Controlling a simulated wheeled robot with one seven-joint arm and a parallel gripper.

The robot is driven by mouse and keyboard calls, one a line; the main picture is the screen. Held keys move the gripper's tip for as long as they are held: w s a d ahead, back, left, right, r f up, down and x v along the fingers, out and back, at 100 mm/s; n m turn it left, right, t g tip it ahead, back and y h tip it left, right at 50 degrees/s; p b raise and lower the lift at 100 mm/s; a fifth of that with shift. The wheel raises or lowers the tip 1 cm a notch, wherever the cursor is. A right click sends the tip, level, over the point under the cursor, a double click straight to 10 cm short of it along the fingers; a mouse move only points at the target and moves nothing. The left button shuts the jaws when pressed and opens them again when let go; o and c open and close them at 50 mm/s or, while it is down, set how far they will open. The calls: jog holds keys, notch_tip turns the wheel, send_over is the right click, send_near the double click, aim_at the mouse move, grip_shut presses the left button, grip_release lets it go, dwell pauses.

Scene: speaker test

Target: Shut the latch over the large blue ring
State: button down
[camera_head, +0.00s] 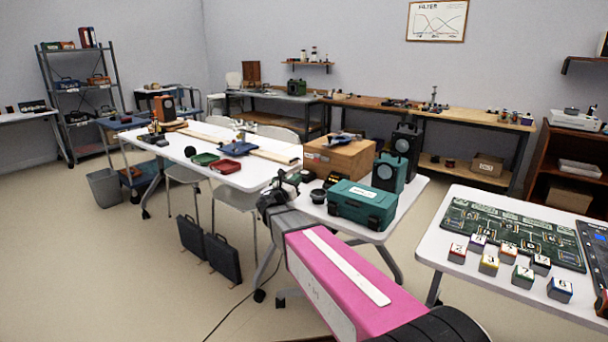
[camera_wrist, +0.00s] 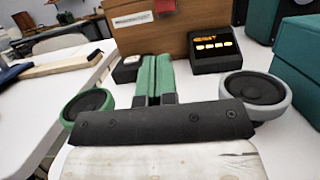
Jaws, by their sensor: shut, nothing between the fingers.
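I cannot make out a large blue ring or a latch over one in either view. In the wrist view, a speaker driver with a green rim (camera_wrist: 88,104) lies left of my gripper and one with a grey rim (camera_wrist: 253,91) lies to its right. My gripper (camera_wrist: 154,62) has its green fingers shut together with nothing between them. It is over the white table (camera_head: 408,188), in front of a wooden box (camera_head: 338,158). In the head view my gripper is small and partly hidden by my arm.
A teal case (camera_head: 362,204) stands right of my arm, with speakers (camera_head: 405,146) behind it. A dark box with a lit orange display (camera_wrist: 212,47) stands before the wooden box. Another white table (camera_head: 195,158) holds trays and a blue device (camera_head: 233,152). Marked cubes (camera_head: 523,276) lie at right.

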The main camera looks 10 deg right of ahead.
aim_at(314, 160)
jog(key=x, duration=0.9)
jog(key=shift+r+g+y, duration=0.6)
jog(key=shift+r, duration=0.25)
jog(key=shift+r, duration=0.2)
jog(key=shift+w+d+r+g+y, duration=0.15)
jog(key=shift+r+g+y, duration=0.4)
jog(key=shift+g+y, duration=0.15)
dwell(1.2)
